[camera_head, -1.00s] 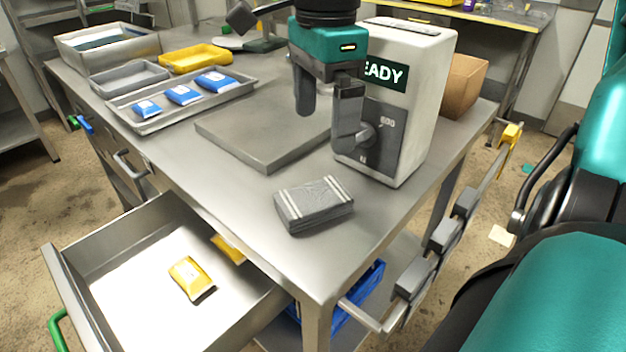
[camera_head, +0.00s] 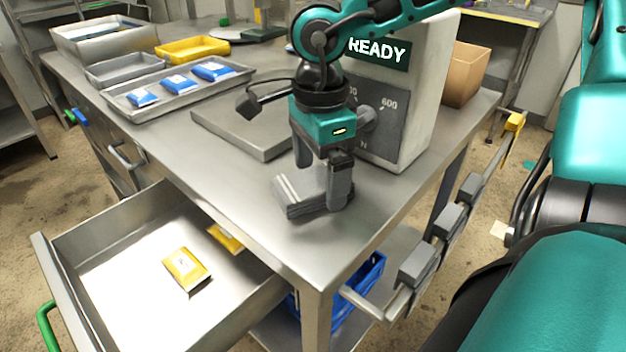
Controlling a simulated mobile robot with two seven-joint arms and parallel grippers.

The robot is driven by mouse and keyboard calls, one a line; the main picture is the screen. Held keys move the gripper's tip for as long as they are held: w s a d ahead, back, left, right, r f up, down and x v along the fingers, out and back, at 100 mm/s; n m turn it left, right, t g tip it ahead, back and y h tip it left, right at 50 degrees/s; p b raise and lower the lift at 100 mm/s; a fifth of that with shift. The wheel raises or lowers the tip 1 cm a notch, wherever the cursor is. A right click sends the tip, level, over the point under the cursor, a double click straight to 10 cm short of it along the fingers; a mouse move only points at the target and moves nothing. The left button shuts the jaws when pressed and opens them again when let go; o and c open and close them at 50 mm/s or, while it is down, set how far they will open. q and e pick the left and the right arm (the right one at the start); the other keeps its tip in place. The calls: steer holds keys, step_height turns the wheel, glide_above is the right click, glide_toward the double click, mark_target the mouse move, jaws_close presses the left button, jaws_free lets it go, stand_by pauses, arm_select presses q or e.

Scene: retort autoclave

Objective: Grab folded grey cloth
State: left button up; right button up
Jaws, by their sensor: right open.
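The folded grey cloth (camera_head: 298,201) with pale stripes lies on the steel table (camera_head: 225,213), near its front right corner. My right gripper (camera_head: 322,185) points down at the cloth and is open. One finger shows behind the cloth and the other is in front of its right part, hiding that part. I cannot tell whether the fingers touch the cloth. My left gripper is not in view.
Behind the gripper stand a flat steel plate (camera_head: 222,127) and a white machine (camera_head: 421,110) reading READY. An open drawer (camera_head: 120,277) with yellow packets (camera_head: 187,269) juts out at the front left. A tray (camera_head: 152,109) holds blue packets.

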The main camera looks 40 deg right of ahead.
steer(key=shift+f, duration=0.1)
steer(key=shift+c, duration=0.2)
steer(key=c, duration=1.2)
